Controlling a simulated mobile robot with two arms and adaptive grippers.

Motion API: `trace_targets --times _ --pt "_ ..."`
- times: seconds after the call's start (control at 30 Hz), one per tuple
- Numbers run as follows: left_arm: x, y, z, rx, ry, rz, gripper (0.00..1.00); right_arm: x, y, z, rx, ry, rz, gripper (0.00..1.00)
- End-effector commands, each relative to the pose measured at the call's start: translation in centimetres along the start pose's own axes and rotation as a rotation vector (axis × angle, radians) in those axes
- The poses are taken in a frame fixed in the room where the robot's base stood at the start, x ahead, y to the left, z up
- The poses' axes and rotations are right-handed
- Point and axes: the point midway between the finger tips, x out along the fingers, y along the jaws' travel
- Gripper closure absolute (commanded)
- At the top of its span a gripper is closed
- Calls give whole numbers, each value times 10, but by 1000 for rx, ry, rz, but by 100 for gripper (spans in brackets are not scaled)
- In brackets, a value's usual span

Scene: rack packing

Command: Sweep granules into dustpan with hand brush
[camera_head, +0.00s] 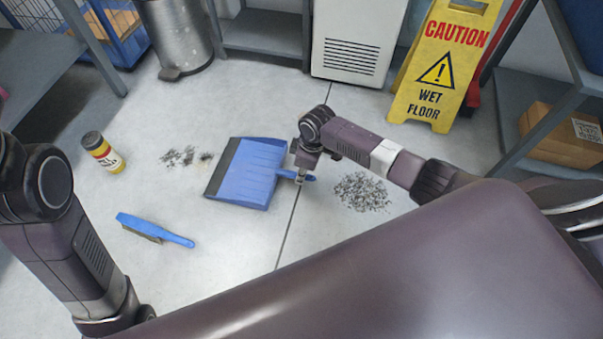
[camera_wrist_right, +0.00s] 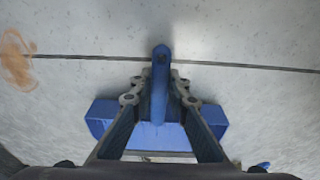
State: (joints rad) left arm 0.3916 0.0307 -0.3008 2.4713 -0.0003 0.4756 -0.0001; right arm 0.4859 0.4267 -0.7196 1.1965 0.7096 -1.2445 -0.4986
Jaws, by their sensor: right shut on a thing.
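The blue dustpan (camera_head: 245,172) lies on the floor, its dark-edged mouth facing left and its handle pointing right. My right gripper (camera_head: 302,172) is shut on the dustpan handle (camera_wrist_right: 160,85); in the right wrist view its two fingers flank the handle. The blue hand brush (camera_head: 155,229) lies on the floor at the lower left, apart from both arms, dark bristles partly showing. A small patch of dark granules (camera_head: 180,156) lies left of the dustpan. A larger grey granule pile (camera_head: 361,191) lies right of it. My left arm shows at the left edge; its gripper is out of view.
A metal bin (camera_head: 174,38) and a white vented unit (camera_head: 355,45) stand at the back. A yellow wet floor sign (camera_head: 440,65) and a shelf with a cardboard box (camera_head: 563,135) are at right.

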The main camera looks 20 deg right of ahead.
Motion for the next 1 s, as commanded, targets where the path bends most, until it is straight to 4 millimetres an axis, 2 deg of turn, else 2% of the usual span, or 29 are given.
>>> trace_targets --times 1.0 --pt "4 2 -8 2 28 3 60 17 0 2 0 2 0 100"
